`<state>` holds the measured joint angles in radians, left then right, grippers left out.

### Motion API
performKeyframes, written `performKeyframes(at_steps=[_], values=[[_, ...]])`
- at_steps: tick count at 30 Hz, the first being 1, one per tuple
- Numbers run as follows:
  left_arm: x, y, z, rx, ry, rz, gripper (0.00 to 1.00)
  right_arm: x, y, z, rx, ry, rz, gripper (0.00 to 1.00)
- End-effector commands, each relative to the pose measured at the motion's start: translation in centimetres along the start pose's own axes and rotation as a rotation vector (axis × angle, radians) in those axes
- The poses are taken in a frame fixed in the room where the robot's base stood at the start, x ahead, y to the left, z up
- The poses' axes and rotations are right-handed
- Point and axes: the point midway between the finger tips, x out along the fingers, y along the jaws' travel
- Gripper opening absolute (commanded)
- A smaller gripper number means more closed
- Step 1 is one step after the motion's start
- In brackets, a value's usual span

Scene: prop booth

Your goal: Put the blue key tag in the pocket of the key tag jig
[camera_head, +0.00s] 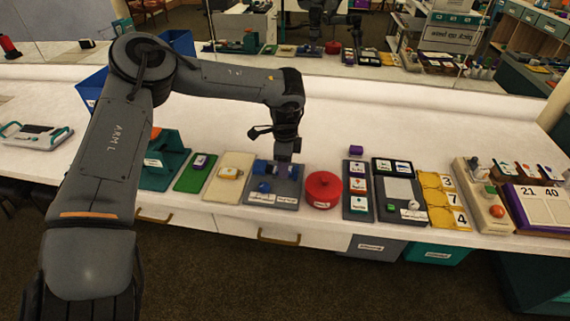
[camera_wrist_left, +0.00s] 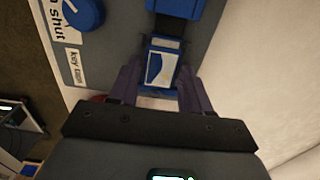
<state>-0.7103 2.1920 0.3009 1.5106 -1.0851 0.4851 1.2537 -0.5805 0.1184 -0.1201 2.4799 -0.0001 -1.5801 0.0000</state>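My left gripper (camera_head: 285,156) points down over the far right part of a grey board (camera_head: 259,196). In the left wrist view its two fingers (camera_wrist_left: 160,85) close in on both sides of the blue key tag (camera_wrist_left: 160,67), which has a white label; it looks held. The tag lies in line with a blue block (camera_wrist_left: 176,7) and a dark gap on the board, which may be the jig's pocket. A round blue knob (camera_wrist_left: 84,13) is on the same board. In the head view the gripper mostly hides the tag. My right gripper is not in view.
A red round container (camera_head: 323,189) is close on the right. A purple block (camera_head: 356,150) lies behind. The table behind the boards is mostly clear.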

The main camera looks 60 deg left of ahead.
Motion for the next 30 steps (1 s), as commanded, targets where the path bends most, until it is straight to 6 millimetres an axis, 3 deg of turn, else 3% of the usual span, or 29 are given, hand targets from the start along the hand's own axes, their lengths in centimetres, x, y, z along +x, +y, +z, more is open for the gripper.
performKeyframes(at_steps=[1, 4, 16, 30], values=[[0.0, 0.0, 0.0, 0.000, 0.000, 0.000, 0.56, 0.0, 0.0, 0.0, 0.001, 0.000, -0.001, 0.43], [0.0, 0.0, 0.0, 0.000, 0.000, 0.000, 0.69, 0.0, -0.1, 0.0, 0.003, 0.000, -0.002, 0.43], [-0.8, 0.0, 0.0, 0.000, 0.000, -0.001, 0.69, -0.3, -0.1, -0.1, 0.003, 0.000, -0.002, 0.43], [-8.2, 0.0, 0.0, 0.001, 0.000, -0.002, 0.69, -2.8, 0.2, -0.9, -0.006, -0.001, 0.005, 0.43]])
